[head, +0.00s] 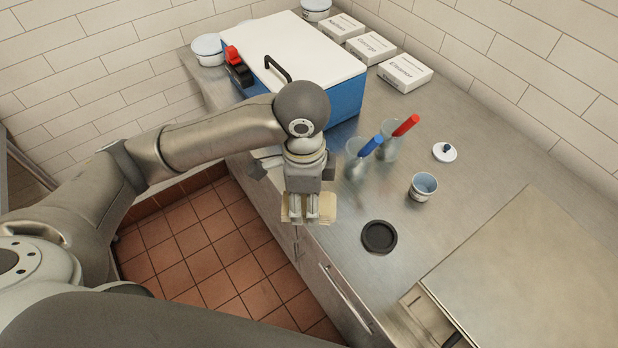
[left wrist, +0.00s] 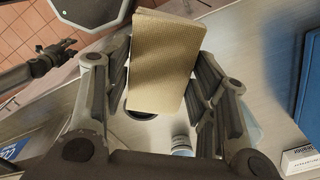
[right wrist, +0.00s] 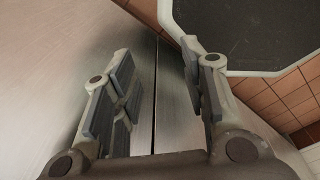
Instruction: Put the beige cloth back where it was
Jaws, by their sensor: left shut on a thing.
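The beige cloth (head: 328,208) is a flat folded pad. It is in my left gripper (head: 307,218), over the counter's front edge in the head view. In the left wrist view the cloth (left wrist: 164,62) stands between the two fingers of the left gripper (left wrist: 152,64), which is shut on it. I cannot tell whether the cloth touches the counter.
A blue cooler (head: 345,103) with a white lid stands at the back. Two clear cups with a blue handle (head: 370,146) and a red handle (head: 405,126), a small pot (head: 423,187), a white lid (head: 444,152) and a black disc (head: 379,237) sit on the counter (head: 480,205). White boxes (head: 405,72) line the wall.

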